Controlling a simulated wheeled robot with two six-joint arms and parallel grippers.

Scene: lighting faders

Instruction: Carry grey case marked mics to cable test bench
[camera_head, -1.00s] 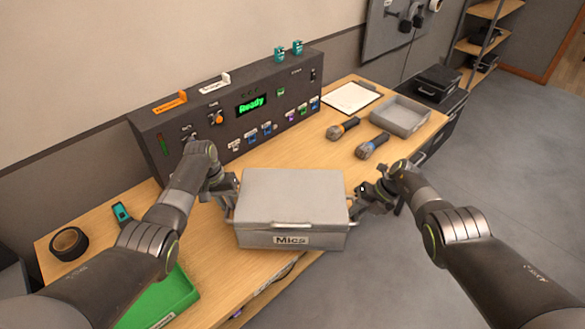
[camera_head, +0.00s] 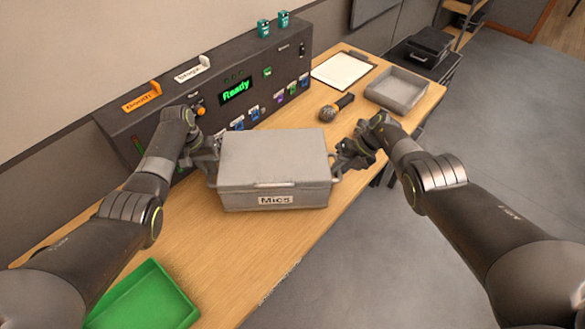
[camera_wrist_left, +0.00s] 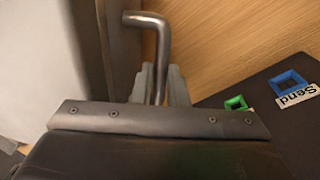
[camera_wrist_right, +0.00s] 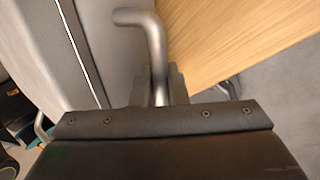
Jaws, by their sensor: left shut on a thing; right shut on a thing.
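The grey case marked Mics (camera_head: 274,160) is held level between my two arms over the wooden bench. Its lid is shut and its label faces me. My left gripper (camera_head: 212,165) is shut on the metal handle at the case's left end, and the bent bar shows in the left wrist view (camera_wrist_left: 148,22). My right gripper (camera_head: 340,163) is shut on the handle at the right end, and that bar shows in the right wrist view (camera_wrist_right: 140,18). I cannot tell whether the case's underside touches the bench.
The cable test bench is not clearly identifiable. A dark panel reading Ready (camera_head: 237,91) stands along the wall. A microphone (camera_head: 336,108), a grey tray (camera_head: 398,90) and a clipboard (camera_head: 343,70) lie behind the case. A green tray (camera_head: 146,300) sits front left. Open floor (camera_head: 480,130) lies right.

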